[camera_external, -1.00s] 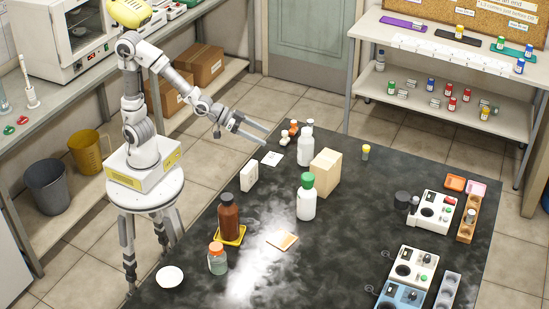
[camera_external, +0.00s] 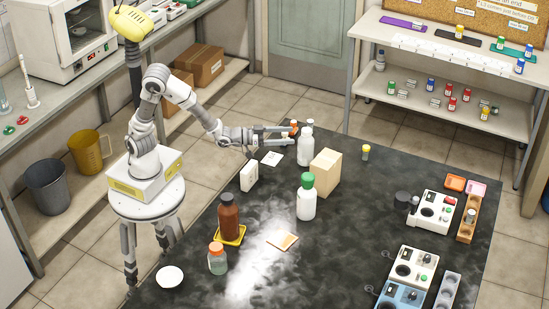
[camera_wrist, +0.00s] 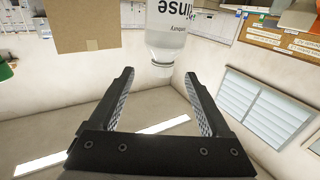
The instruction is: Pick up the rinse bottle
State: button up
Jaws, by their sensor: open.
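The rinse bottle (camera_external: 305,147) is white and stands upright at the far end of the black bench. In the wrist view the rinse bottle (camera_wrist: 166,32) appears upside down, with part of its "Rinse" label readable and its cap toward my fingers. My gripper (camera_external: 293,133) is open and empty, its fingers reaching across at about cap height, just left of the bottle. I cannot tell whether anything touches.
A tan box (camera_external: 325,172) and a green-capped white bottle (camera_external: 306,203) stand in front of the rinse bottle. Small orange-capped containers (camera_external: 294,125) are close behind my fingers. A white box (camera_external: 249,175) and a white card (camera_external: 271,158) lie nearer my arm.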

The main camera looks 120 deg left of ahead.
aim_at(306, 146)
jog(key=x, duration=0.5)
jog(key=b+x, duration=0.1)
jog(key=x, duration=0.4)
jog(key=shift+w+a+r, duration=0.1)
jog(key=shift+w+a, duration=0.1)
jog(key=shift+a, duration=0.15)
grip_shut()
jog(key=shift+r, duration=0.1)
dwell(1.0)
